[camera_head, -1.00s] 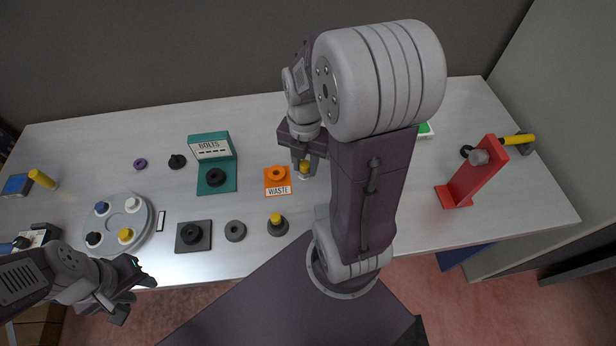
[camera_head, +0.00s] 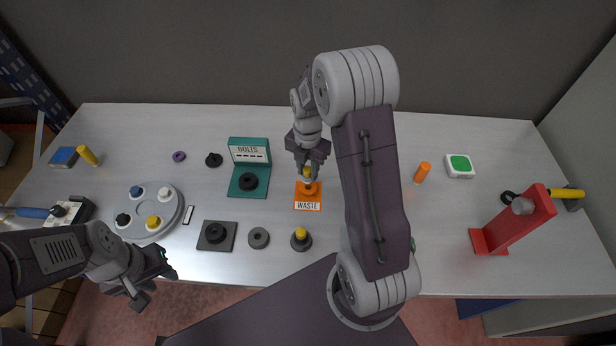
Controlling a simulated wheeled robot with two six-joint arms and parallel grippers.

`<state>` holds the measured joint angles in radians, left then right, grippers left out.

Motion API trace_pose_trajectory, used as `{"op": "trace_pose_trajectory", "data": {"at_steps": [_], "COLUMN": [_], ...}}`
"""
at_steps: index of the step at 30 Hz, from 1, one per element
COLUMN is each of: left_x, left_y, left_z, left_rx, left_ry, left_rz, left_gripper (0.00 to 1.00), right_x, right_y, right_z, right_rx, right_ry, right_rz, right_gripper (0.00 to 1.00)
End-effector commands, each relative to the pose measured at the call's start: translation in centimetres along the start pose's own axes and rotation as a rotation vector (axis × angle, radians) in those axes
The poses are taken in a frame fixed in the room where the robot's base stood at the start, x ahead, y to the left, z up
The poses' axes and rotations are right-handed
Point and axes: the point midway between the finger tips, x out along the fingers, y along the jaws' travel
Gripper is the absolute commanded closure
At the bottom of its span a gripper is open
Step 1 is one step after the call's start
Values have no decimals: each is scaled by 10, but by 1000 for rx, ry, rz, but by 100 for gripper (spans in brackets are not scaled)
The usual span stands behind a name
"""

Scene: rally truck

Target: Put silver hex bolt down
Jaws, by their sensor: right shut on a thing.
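My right gripper (camera_head: 307,158) points down over the orange WASTE holder (camera_head: 307,203) and is shut on a small piece with a yellow part, seemingly the silver hex bolt (camera_head: 306,173). Its lower end is at or just above the holder's round orange ring; I cannot tell whether they touch. The silver part is mostly hidden or too small to make out. My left gripper (camera_head: 157,284) is open and empty, low at the left in front of the table's front edge.
Left of the holder stands the teal BOLTS holder (camera_head: 245,189). A dark square base (camera_head: 217,236), grey ring (camera_head: 258,238) and yellow-topped grey piece (camera_head: 301,240) lie in front. A round tray (camera_head: 165,194) is left; a red stand (camera_head: 510,222) is right.

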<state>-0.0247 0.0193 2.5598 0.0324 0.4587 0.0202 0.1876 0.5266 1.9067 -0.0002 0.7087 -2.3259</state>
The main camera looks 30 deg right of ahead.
Motion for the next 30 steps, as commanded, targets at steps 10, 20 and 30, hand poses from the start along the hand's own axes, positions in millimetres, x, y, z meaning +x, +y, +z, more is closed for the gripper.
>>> {"op": "trace_pose_trajectory", "data": {"at_steps": [10,20,30], "left_x": [-2,1,1], "left_y": [0,0,0], "left_z": [0,0,0], "left_rx": [0,0,0], "left_ry": [0,0,0], "left_rz": [0,0,0], "left_gripper": [64,64,64], "right_x": [40,44,44], "right_y": [-1,-1,-1], "right_z": [0,0,0], "right_rx": [0,0,0], "right_ry": [0,0,0], "right_rz": [-1,0,0], "right_gripper": [100,100,50]}}
